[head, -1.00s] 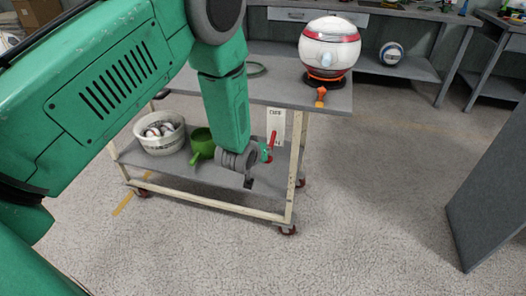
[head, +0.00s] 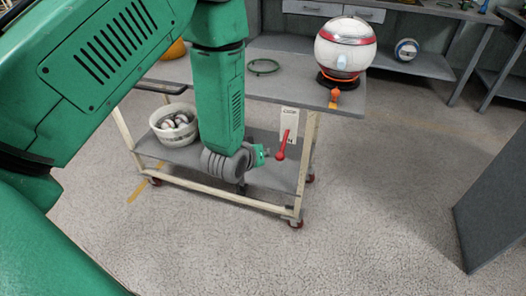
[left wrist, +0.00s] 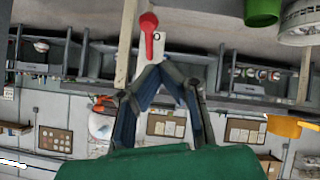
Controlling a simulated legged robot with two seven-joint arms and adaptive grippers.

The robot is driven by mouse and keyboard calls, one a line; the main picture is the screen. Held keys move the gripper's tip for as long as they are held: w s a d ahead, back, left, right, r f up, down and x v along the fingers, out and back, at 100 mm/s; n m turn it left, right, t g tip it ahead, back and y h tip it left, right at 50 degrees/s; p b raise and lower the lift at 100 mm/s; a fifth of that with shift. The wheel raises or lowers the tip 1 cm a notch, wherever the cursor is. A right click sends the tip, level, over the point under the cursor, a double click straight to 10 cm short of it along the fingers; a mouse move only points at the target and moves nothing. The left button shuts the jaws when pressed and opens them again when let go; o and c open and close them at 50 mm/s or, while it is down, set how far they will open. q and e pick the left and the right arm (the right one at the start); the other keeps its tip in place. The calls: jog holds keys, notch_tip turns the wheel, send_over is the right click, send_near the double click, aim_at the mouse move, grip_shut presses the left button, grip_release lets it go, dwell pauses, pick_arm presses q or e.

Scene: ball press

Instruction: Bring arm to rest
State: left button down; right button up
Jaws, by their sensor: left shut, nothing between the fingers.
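My left arm comes in from the left in the head view, its forearm hanging down in front of the cart. My left gripper (left wrist: 158,70) is shut and empty in the left wrist view, its fingertips together. In the head view the fingers are mostly hidden by my wrist. A red lever with a round end (head: 283,147) shows just right of my wrist; in the left wrist view it appears beyond the fingertips (left wrist: 148,38). I cannot tell whether they touch. A white round device with a red band (head: 345,45) stands on the cart top. My right gripper is not in view.
The grey cart (head: 285,92) has a white bucket of balls (head: 174,126) on its lower shelf. A green ring (head: 263,66) lies on top. A green container (left wrist: 262,12) shows in the left wrist view. A grey panel (head: 492,195) stands right; floor between is clear.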

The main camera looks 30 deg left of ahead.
pick_arm(q)
jog(key=shift+a, duration=0.15)
jog(key=s+d+f+m+g, duration=0.1)
jog(key=s+f+m+g, duration=0.2)
jog(key=s, duration=1.3)
jog(key=s+d+f+m+g+h, duration=0.1)
jog(key=s+d+f+m+g, duration=0.1)
jog(key=s+f+g, duration=0.4)
jog(key=s+f+m, duration=0.1)
jog(key=s+f, duration=0.3)
jog(key=s, duration=0.5)
jog(key=shift+s+g, duration=0.4)
